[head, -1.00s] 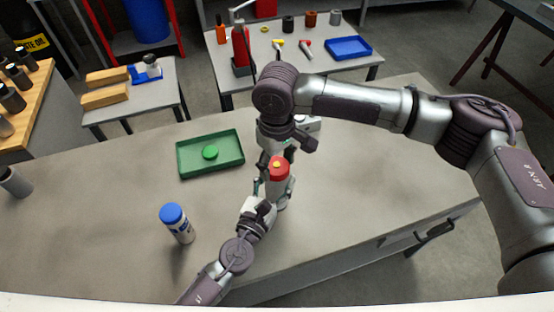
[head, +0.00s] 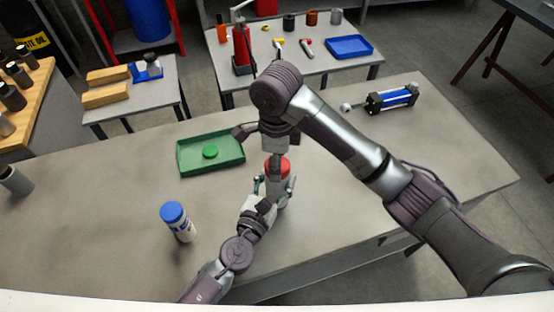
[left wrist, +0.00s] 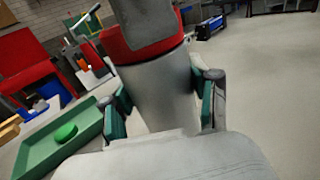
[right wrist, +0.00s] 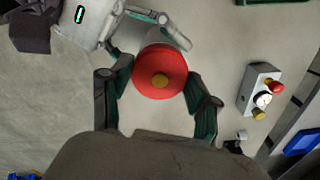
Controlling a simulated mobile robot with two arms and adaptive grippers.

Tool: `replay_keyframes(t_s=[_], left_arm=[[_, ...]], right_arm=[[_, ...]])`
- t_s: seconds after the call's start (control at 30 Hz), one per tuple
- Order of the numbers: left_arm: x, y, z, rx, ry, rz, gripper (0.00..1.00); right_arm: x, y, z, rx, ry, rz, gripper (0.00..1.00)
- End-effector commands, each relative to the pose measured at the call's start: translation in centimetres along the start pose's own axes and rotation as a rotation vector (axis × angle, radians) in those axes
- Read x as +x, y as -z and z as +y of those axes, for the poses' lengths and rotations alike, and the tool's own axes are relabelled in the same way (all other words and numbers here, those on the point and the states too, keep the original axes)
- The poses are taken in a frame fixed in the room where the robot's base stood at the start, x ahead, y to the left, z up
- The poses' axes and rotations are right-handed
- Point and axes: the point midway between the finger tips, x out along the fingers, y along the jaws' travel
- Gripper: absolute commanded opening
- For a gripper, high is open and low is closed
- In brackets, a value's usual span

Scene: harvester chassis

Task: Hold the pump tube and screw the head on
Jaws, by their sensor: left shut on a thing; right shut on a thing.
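The grey pump tube (left wrist: 157,92) stands upright between the pads of my left gripper (head: 274,187), which is shut on it. The red head (head: 285,167) sits on top of the tube; whether its thread is engaged cannot be seen. In the head view my right wrist hides part of the head.
A green tray (head: 184,172) with a green disc (head: 210,152) lies left. A blue-capped bottle (head: 178,222) stands at front left. A blue cylinder unit (head: 392,98) lies at back right. A grey box with gauge and red button (right wrist: 260,92) stands nearby.

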Motion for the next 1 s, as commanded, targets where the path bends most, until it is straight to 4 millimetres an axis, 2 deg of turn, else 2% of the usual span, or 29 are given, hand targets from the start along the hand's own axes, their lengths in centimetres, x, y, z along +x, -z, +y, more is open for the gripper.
replay_keyframes(t_s=[0.13, 0.47, 0.5, 0.6, 0.9, 1.0], left_arm=[[-0.02, 0.00, -0.05, 0.002, 0.001, 0.000, 0.00], [-0.04, 0.01, -0.07, 0.002, 0.002, 0.000, 0.00], [-0.04, 0.01, -0.08, 0.002, 0.002, 0.001, 0.00], [-0.04, 0.01, -0.08, 0.002, 0.002, 0.001, 0.00], [-0.04, 0.02, -0.07, 0.001, 0.002, 0.001, 0.00], [-0.03, 0.01, -0.07, 0.001, 0.002, 0.001, 0.00]], right_arm=[[-0.13, 0.03, -0.14, 0.140, 0.003, -0.001, 0.22], [-0.15, 0.03, -0.18, 0.161, 0.005, -0.001, 0.22], [-0.15, 0.03, -0.18, 0.161, 0.005, -0.001, 0.68], [-0.12, 0.02, -0.16, 0.160, 0.004, -0.001, 0.84], [-0.10, 0.02, -0.10, 0.157, 0.002, 0.000, 0.86], [-0.84, 0.01, -0.20, 0.156, 0.007, -0.001, 0.86]])
